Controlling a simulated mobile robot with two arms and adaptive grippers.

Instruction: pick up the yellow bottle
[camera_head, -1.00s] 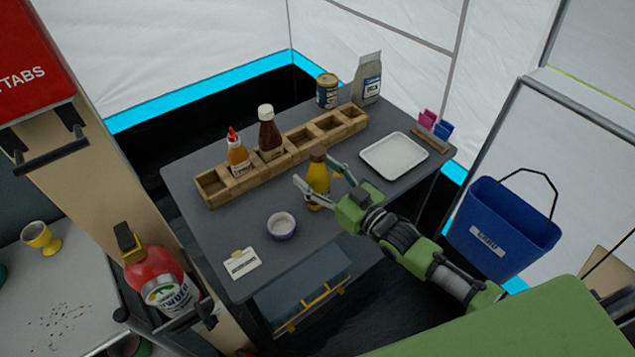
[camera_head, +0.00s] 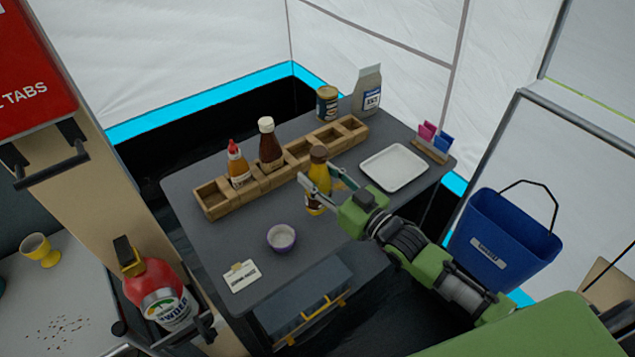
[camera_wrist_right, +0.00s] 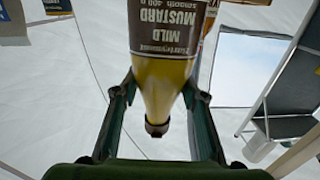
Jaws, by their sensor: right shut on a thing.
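The yellow mustard bottle (camera_head: 319,177) with a brown cap is upright at the grey table (camera_head: 210,255), in front of the wooden rack. My right gripper (camera_head: 322,186) is shut on it, with one finger on each side. In the right wrist view the bottle (camera_wrist_right: 163,75) shows between the two fingers (camera_wrist_right: 160,95), upside down in the picture, with its "MILD MUSTARD" label readable. I cannot tell whether its base touches the table. My left gripper is not in view.
The wooden rack (camera_head: 213,200) holds a red-capped bottle (camera_head: 238,165) and a brown sauce bottle (camera_head: 270,146). A white tray (camera_head: 394,167) is right of the bottle. A small bowl (camera_head: 281,239) and a card (camera_head: 241,276) are in front. A blue bucket (camera_head: 508,240) hangs at the right.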

